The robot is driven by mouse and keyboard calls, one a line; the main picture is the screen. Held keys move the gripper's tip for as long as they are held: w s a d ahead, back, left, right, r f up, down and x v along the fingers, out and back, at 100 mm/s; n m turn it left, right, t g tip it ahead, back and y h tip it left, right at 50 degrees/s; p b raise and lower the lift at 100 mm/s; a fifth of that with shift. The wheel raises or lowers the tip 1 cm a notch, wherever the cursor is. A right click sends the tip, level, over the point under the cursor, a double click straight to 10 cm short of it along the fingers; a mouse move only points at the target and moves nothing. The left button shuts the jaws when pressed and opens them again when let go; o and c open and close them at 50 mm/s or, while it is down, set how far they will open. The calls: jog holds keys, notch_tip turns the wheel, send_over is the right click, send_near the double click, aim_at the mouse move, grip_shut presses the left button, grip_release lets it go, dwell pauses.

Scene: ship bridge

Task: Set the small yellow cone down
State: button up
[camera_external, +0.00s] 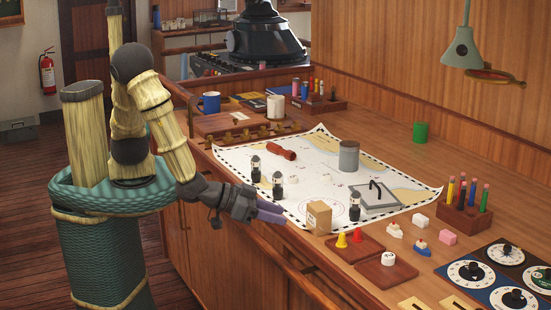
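The small yellow cone (342,240) stands upright on a square wooden tray (362,252) near the front edge of the counter. A red cone (357,236) stands just to its right on the same tray. My gripper (284,214) is to the left of the cones, at the counter's front edge, and apart from them. Its two purple fingers point right and show a gap between them. I see nothing held between them.
A cardboard box (319,218) stands between my gripper and the cones. Black-and-white pieces (278,185), a grey can (349,156) and a metal-handled plate (375,196) rest on the chart (315,175).

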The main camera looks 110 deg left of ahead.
jog(key=s+a+r+m+g+h, duration=0.1)
jog(key=s+a+m+g+h, duration=0.1)
jog(key=s+a+g, duration=0.3)
jog(key=s+a+r+m+g+h, duration=0.1)
jog(key=s+a+m+g+h, duration=0.1)
jog(key=s+a, duration=0.6)
jog(key=s+g+h, duration=0.1)
jog(key=s+g, duration=0.1)
jog(key=s, duration=0.3)
jog(key=shift+r+g, duration=0.3)
jog(key=shift+g, duration=0.1)
jog(key=shift+a, duration=0.1)
jog(key=shift+c, duration=0.8)
jog(key=shift+w, duration=0.15)
